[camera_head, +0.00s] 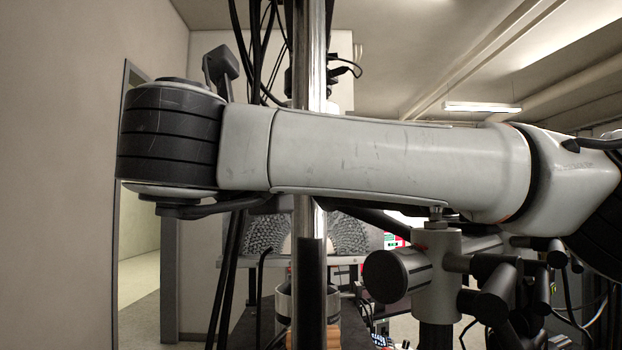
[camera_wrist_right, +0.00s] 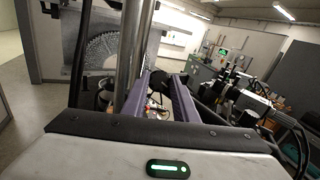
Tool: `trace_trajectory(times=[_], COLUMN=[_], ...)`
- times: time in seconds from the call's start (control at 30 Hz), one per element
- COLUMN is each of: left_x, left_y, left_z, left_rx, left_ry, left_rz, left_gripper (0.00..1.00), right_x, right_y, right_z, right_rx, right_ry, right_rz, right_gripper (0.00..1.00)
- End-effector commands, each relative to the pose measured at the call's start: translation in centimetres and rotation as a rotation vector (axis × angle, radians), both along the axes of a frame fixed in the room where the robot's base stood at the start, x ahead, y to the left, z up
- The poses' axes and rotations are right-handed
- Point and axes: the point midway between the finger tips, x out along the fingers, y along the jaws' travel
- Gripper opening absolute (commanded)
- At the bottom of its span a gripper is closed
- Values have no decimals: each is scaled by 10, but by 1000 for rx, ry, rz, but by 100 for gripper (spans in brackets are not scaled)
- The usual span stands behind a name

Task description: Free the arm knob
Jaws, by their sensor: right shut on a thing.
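In the head view a round black knob (camera_head: 385,276) sits on the left side of a grey clamp block (camera_head: 435,270) with several black arms and joints to its right. I cannot tell for sure that this is the arm knob. In the wrist view my right gripper (camera_wrist_right: 161,78) reaches forward with two purple fingers. A dark rounded knob (camera_wrist_right: 159,84) shows between their tips, and the fingers are closed on it. Its details are too small to read. My right gripper is hidden in the head view behind my own arm. My left gripper is in neither view.
A shiny vertical column (camera_head: 311,230) stands just left of the clamp, and also beside the fingers in the wrist view (camera_wrist_right: 130,50). Black cables hang around it. A grey patterned lattice arch (camera_head: 355,238) is behind. A doorway is at the left.

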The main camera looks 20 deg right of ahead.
Motion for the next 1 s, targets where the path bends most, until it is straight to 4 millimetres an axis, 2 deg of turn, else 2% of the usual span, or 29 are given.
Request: trace_trajectory(times=[0.4,0.77,1.0], left_x=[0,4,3], left_y=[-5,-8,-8], left_z=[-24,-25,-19], left_rx=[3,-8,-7], left_ry=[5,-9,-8], left_rz=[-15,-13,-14], left_gripper=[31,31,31], right_x=[-2,-3,-3], right_y=[-3,-5,-6], right_z=[-3,2,6], right_rx=[-187,-426,-587], right_ry=[152,350,482], right_rz=[115,261,358], right_gripper=[4,4,4])
